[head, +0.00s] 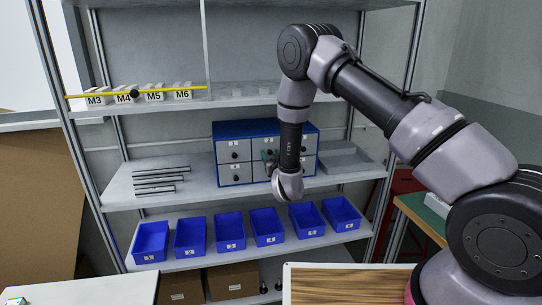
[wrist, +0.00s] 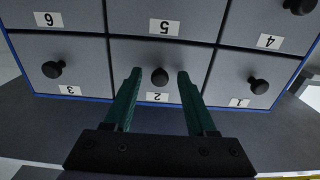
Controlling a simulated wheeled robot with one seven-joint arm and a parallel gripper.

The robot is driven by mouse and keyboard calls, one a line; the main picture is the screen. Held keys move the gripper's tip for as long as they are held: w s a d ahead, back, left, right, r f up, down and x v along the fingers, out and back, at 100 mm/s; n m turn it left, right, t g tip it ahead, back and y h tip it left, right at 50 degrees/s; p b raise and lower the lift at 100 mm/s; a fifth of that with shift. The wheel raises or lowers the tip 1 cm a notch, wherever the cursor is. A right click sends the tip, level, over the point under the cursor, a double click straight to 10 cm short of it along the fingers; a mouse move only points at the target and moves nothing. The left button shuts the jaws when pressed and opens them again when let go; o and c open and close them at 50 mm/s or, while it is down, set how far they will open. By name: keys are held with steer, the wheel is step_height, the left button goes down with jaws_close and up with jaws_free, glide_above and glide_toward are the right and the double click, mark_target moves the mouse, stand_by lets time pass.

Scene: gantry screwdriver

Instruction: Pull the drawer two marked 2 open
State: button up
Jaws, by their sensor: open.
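The blue-framed cabinet (head: 218,130) with grey drawers stands on the middle shelf in the head view. In the wrist view, which is upside down, drawer 2 (wrist: 130,55) is the middle one of its row, with a white "2" label (wrist: 157,97) and a round black knob (wrist: 159,76). Drawer 2 looks shut, its front level with its neighbours. My gripper (wrist: 159,74) is open, its two green fingertips on either side of the knob, with a gap on each side. In the head view my arm hides most of drawer 2 and the fingers.
Drawer 3 (wrist: 82,75) and drawer 1 (wrist: 232,75) flank drawer 2, each with a black knob. Metal rods (head: 158,181) lie left of the cabinet and a grey tray (head: 345,158) lies right. Blue bins (head: 230,229) stand on the shelf below.

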jaws_close()
stand_by(1.5)
